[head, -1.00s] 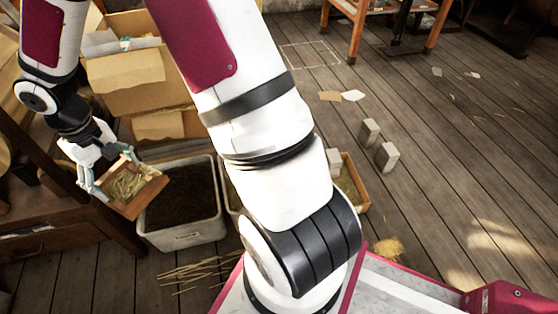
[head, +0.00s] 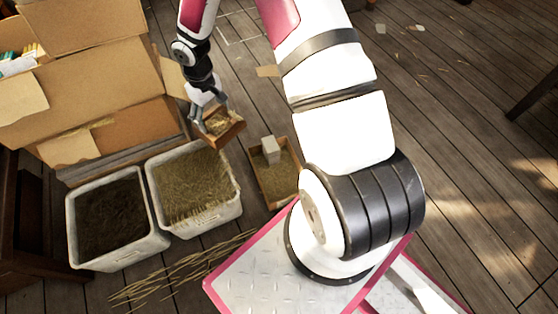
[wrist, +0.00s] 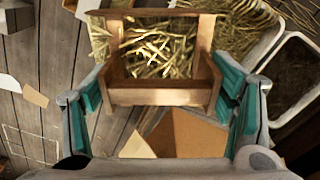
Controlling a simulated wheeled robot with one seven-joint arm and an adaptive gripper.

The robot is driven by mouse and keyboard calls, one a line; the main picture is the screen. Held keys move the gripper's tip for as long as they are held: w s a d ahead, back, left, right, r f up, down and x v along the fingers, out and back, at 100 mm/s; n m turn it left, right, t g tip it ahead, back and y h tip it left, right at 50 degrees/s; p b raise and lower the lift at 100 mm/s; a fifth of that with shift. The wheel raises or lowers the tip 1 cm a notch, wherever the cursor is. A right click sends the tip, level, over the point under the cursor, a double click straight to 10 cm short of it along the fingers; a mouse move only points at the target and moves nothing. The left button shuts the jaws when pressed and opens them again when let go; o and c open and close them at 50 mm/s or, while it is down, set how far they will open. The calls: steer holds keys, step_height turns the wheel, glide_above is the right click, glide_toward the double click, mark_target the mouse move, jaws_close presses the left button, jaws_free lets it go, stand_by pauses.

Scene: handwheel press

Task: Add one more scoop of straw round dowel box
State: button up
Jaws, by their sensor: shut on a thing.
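My gripper (head: 208,121) is shut on a small wooden scoop box (head: 229,134), held at the back right corner of the straw bin. In the wrist view, my gripper's teal-padded fingers (wrist: 160,97) hold the scoop box (wrist: 150,97) from both sides. Straw (wrist: 155,52) shows inside it. A white bin of straw (head: 205,219) stands below. To its right, a low wooden crate (head: 284,203) holds straw (head: 277,178) and an upright pale block (head: 270,149). I cannot tell whether that block is the dowel box.
A white bin of dark soil (head: 126,258) stands left of the straw bin. Cardboard boxes (head: 85,75) are stacked behind the bins. Loose straw stalks (head: 180,270) lie on the floor in front. The plank floor at the right is mostly clear.

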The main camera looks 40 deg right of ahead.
mark_target(242, 129)
steer(key=s+d+f+n+p, duration=0.1)
steer(key=d+f, duration=0.1)
steer(key=f, duration=0.2)
steer(key=s+d+f+p, duration=0.1)
steer(key=d+f+p, duration=0.1)
steer(key=f, duration=0.2)
steer(key=s+d+f+n+p, duration=0.1)
steer(key=d+f, duration=0.2)
steer(key=f, duration=0.1)
steer(key=shift+s+f+n, duration=0.3)
steer(key=shift+s, duration=0.1)
steer(key=s+d+f+n+p, duration=0.2)
steer(key=s+f+n, duration=0.1)
steer(key=s+f, duration=0.3)
steer(key=s+d+f+n+p, duration=0.3)
steer(key=s+f, duration=0.3)
steer(key=s, duration=0.1)
steer(key=shift+s+d+f, duration=0.15)
steer(key=shift+d+f, duration=0.2)
steer(key=shift+f+b, duration=0.3)
steer(key=shift+b, duration=0.95)
steer(key=shift+w+d+g+y+b, duration=0.2)
steer(key=shift+w+g+y+b, duration=0.1)
steer(key=shift+b, duration=0.85)
steer(key=shift+w+d+f+b, duration=0.15)
steer(key=shift+f+b, duration=0.2)
steer(key=shift+b, duration=0.85)
steer(key=shift+w+d+g+y+b, duration=0.1)
steer(key=shift+w+g+y+b, duration=0.2)
steer(key=shift+b, duration=0.55)
